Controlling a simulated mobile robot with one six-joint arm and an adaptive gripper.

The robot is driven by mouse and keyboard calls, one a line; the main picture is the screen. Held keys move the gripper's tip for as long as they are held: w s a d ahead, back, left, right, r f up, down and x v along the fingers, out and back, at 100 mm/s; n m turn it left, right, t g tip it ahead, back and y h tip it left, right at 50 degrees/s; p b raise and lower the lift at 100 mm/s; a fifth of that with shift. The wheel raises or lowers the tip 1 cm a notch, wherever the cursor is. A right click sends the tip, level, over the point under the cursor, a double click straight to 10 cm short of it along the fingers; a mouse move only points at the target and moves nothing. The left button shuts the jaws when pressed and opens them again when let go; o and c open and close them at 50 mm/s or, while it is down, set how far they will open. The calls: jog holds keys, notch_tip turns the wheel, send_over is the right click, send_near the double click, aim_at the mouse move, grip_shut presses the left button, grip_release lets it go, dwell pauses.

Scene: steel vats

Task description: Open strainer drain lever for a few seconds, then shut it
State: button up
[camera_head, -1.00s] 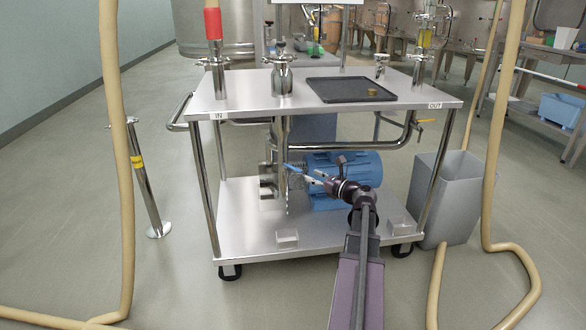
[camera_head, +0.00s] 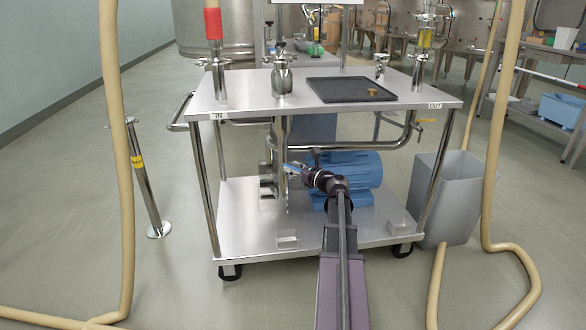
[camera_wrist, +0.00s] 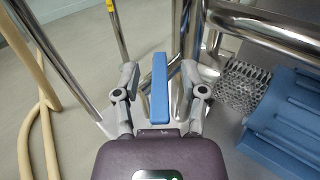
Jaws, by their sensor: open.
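The drain lever has a blue handle (camera_wrist: 160,90), which lies between the two fingers of my gripper (camera_wrist: 161,80) in the wrist view. The fingers are apart, with a gap on each side of the handle. In the head view the blue handle (camera_head: 291,168) shows beside the upright steel strainer pipe (camera_head: 283,135) under the cart top, partly covered by my gripper (camera_head: 297,171). Below the lever a thin broken pale line runs down towards the lower shelf; I cannot tell whether it is liquid. The valve body is too small to make out.
A blue motor (camera_head: 355,172) sits on the cart's lower shelf (camera_head: 245,225), just right of my gripper. A perforated metal guard (camera_wrist: 243,85) is close on the right. A grey bin (camera_head: 447,200) and tan hoses (camera_head: 115,170) flank the cart.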

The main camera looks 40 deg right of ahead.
grip_shut()
jog(key=shift+w+a, duration=0.1)
jog(key=shift+w, duration=0.05)
jog(key=shift+n+y, duration=0.3)
jog(key=shift+y, duration=0.2)
dwell(0.4)
